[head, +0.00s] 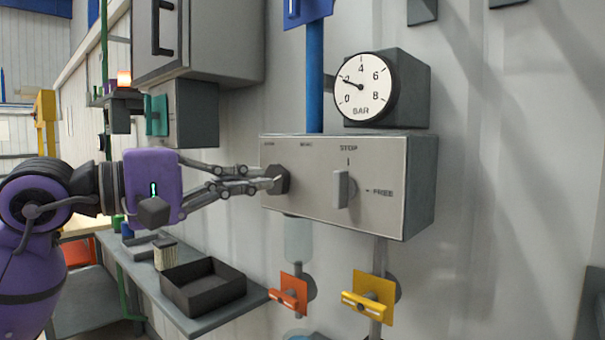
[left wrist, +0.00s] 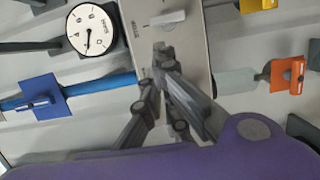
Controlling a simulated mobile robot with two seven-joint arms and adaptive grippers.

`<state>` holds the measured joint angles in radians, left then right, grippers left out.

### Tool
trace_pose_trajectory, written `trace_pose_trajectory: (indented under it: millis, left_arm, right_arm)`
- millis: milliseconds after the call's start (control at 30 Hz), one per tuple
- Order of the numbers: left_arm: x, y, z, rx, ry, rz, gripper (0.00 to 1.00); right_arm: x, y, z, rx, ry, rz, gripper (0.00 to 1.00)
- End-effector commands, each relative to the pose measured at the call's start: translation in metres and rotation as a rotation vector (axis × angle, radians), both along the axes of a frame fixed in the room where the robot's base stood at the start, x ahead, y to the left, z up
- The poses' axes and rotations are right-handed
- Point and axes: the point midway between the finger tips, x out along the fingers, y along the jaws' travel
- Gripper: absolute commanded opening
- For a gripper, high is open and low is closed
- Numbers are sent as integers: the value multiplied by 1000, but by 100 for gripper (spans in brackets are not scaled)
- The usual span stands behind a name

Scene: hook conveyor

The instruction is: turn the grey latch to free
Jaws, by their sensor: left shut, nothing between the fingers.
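The grey latch (head: 343,189) is a light lever on the front of a grey control box (head: 390,215). It stands upright, in line with the STOP mark above it; the FREE mark is to its right. It also shows near the top of the left wrist view (left wrist: 166,20). My left gripper (head: 272,184) is shut and empty, with its fingertips at a dark knob (head: 283,176) at the box's left end, apart from the latch and to its left. Whether the fingertips touch the knob I cannot tell. My right gripper is not in view.
A round pressure gauge (head: 361,87) sits above the box, beside a blue pipe (head: 314,80). An orange valve handle (head: 290,294) and a yellow one (head: 368,297) are below. A black tray (head: 203,286) lies on a shelf at the lower left. The wall to the right is clear.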

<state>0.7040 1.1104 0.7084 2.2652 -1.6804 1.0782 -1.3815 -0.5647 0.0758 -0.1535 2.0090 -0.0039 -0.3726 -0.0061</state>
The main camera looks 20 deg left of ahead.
Motion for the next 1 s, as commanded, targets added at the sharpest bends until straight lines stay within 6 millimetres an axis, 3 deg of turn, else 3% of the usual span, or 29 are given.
trace_pose_trajectory:
  millis: [367, 733, 1000]
  left_arm:
    - [7, -5, 2, -7, 1, -3, 0]
    - [58, -41, 5, -10, -2, -5, 0]
    - [81, -55, 2, -6, 0, -3, 0]
  right_arm:
    - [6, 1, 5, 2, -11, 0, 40]
    - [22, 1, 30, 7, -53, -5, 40]
    - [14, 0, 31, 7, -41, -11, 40]
